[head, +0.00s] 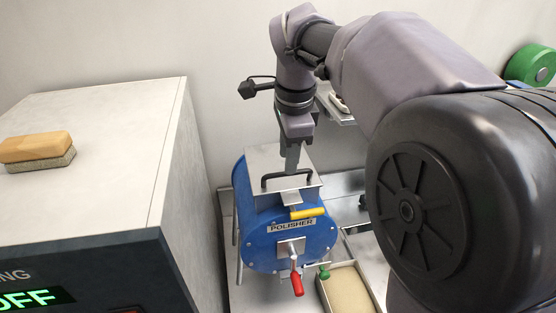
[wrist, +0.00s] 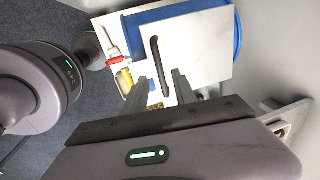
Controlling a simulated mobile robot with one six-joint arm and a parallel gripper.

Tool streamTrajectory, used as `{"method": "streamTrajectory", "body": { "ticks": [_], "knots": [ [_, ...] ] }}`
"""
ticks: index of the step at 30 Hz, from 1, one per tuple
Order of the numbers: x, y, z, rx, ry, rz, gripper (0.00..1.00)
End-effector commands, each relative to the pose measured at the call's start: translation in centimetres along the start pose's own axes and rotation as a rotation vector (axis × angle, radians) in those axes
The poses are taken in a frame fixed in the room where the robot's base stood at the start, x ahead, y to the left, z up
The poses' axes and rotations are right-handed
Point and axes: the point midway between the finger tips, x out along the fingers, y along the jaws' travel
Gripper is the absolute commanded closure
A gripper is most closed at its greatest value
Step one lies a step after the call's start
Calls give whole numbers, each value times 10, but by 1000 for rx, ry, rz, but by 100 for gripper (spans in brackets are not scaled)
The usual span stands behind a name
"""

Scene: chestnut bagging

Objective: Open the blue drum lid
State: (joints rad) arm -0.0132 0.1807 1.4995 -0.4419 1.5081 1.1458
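In the wrist view the lid (wrist: 200,40) and the handle (wrist: 158,66) show ahead of the fingers. My gripper (head: 292,165) points down over the lid. In the wrist view its two fingers (wrist: 162,88) are apart, with nothing held between them, near one end of the handle.
A yellow latch handle (head: 308,213) and a red-handled crank (head: 296,284) are on the drum's front. A tray of pale grain (head: 348,292) is at its front right.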

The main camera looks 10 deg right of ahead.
Motion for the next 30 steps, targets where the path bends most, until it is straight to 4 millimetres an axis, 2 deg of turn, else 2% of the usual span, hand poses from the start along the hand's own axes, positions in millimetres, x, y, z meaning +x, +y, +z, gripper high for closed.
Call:
{"method": "streamTrajectory", "body": {
  "ticks": [1,3,6,16,17,21,30],
  "knots": [
    [12,1,0,-1,0,2,67],
    [23,1,0,0,-1,2,67],
    [32,0,0,-1,0,0,67],
    [37,0,0,-1,0,-1,67],
    [37,0,0,-1,0,-1,71],
    [36,0,0,-1,0,-1,98],
    [36,0,0,-1,0,-1,100]
  ]
}}
